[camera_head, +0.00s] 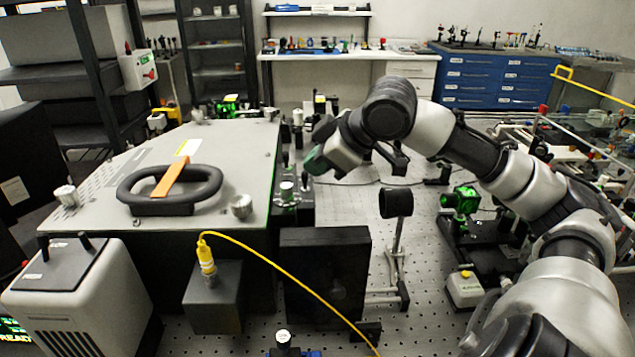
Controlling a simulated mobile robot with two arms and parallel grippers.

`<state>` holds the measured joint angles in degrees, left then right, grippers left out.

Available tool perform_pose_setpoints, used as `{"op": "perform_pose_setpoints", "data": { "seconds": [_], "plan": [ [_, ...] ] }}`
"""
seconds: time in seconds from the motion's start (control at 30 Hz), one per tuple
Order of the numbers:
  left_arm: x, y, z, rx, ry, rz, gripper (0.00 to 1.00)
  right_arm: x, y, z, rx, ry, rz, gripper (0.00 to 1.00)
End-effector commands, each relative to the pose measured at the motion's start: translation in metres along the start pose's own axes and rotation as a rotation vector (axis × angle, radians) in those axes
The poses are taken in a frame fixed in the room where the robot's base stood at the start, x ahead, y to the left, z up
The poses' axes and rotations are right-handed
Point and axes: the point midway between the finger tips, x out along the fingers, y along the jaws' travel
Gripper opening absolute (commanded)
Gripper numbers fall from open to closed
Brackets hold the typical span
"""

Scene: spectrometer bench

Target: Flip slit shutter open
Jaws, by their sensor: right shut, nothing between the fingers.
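A large grey-topped instrument box (240,150) stands on the left of the bench, with a black oval ring handle (205,197) and an orange bar (171,177) lying across it. Small optics and silver-capped posts (287,190) stand along its right side. I cannot make out the slit shutter for certain; it may be among these small parts or behind my gripper. My right gripper (318,161) reaches in from the right, at the right edge of the box top. It is shut and empty, with its tips partly hidden by its own body. My left gripper is out of view.
A green-lit device (463,201) stands farther right. A yellow cable (290,275) runs across the front from a dark block (213,299). A grey vented unit (75,295) fills the front left.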

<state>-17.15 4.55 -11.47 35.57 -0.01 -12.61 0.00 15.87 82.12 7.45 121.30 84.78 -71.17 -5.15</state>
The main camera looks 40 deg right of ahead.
Motion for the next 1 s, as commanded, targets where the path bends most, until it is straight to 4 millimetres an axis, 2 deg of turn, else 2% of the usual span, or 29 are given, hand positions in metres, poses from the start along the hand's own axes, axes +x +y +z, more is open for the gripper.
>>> {"op": "perform_pose_setpoints", "data": {
  "seconds": [0.03, 0.2, 0.8, 1.0],
  "plan": [
    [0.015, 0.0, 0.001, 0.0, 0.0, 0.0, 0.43, 0.005, -0.004, 0.005, -0.022, 0.008, 0.024, 0.0],
    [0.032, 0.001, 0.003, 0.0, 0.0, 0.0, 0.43, 0.002, -0.008, 0.005, -0.076, 0.034, 0.093, 0.0],
    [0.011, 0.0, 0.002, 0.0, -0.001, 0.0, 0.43, -0.013, -0.002, -0.009, -0.073, 0.033, 0.092, 0.0],
    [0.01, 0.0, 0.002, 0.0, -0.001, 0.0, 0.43, -0.013, -0.002, -0.01, -0.073, 0.034, 0.092, 0.0]
  ]
}}
